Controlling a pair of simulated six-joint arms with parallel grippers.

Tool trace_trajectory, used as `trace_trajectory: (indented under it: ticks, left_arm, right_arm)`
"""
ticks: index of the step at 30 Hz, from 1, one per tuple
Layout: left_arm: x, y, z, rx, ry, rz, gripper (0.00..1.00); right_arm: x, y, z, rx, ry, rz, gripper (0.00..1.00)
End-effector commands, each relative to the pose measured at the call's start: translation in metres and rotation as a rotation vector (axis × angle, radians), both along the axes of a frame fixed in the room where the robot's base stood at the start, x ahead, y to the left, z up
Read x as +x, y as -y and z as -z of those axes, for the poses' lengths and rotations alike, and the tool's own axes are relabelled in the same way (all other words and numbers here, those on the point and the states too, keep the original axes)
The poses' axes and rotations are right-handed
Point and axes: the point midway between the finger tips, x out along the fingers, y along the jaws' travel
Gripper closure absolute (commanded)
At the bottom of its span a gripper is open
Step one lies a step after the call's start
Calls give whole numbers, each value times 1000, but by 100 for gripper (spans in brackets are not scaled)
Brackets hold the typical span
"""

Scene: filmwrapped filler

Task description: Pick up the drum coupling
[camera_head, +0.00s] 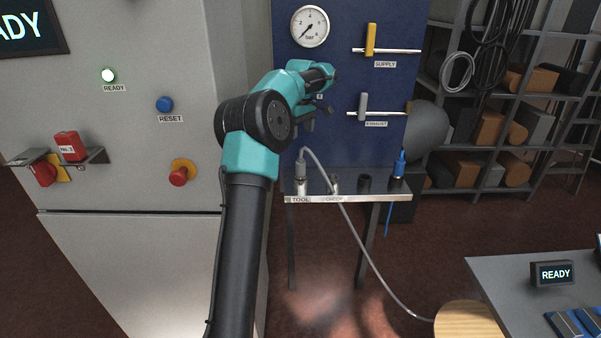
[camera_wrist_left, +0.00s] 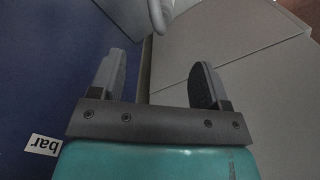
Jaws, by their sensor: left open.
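A grey coupling (camera_head: 301,166) on a grey hose stands upright at the TOOL end of a narrow metal shelf (camera_head: 350,196). A blue coupling (camera_head: 400,162) with a blue hose stands at the shelf's right end. No label shows which one is the drum coupling. My left gripper (camera_head: 317,116) is above the grey coupling, close to the blue panel, and apart from it. In the left wrist view its fingers (camera_wrist_left: 164,78) are spread with nothing between them. A pale rounded thing (camera_wrist_left: 158,14) shows beyond them; I cannot tell what it is. My right gripper is not in view.
The blue panel (camera_head: 345,85) carries a gauge (camera_head: 310,26), a yellow SUPPLY lever (camera_head: 370,40) and a grey lever (camera_head: 363,104). A grey cabinet (camera_head: 140,250) stands at left. The grey hose runs down to a round wooden top (camera_head: 467,320). A table (camera_head: 500,275) stands at lower right.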

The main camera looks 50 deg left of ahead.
Motion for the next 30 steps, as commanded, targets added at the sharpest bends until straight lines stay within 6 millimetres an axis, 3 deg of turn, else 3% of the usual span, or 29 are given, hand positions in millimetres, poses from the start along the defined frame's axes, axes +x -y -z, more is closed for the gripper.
trace_trajectory:
  ticks: [9,15,30]
  left_arm:
    - [-1,0,56,-1,-3,1,30]
    - [0,0,81,-1,-2,1,30]
    - [-1,0,91,0,-1,1,30]
  right_arm:
    - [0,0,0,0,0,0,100]
    - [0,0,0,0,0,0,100]
    - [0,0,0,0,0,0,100]
